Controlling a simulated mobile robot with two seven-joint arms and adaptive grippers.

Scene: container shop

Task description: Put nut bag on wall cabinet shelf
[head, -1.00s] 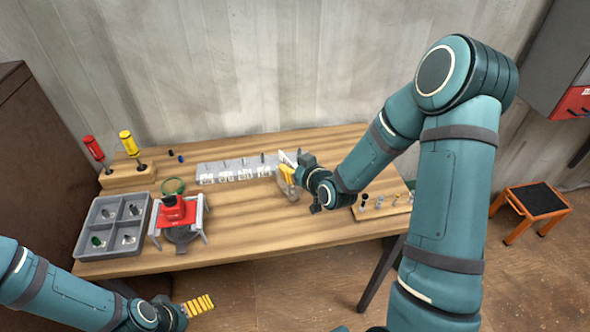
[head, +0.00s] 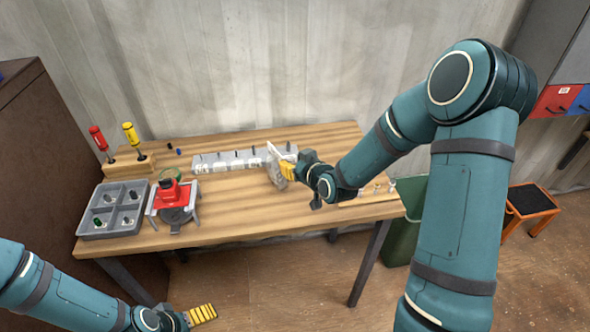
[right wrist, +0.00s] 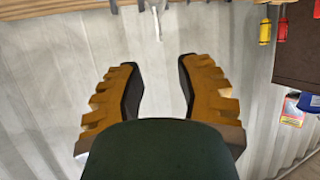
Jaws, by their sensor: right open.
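A pale, partly see-through item (head: 276,166) shows at the fingers of my right gripper (head: 286,170) above the workbench; I cannot tell whether it is the nut bag. In the right wrist view, the two yellow fingers of my right gripper (right wrist: 158,92) are apart, with nothing visible between them. My left gripper (head: 202,313) is low in front of the bench, seen from the side, its opening unclear. A grey wall cabinet (head: 548,62) is partly in view at upper right. I cannot make out a clear shelf in it.
The wooden workbench (head: 240,213) holds a grey divided tray (head: 110,209), a red device (head: 172,194), a screwdriver block (head: 128,165) and a grey parts rack (head: 215,162). A green bin (head: 405,235) and an orange stool (head: 531,203) stand right. A brown cabinet (head: 45,140) stands left.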

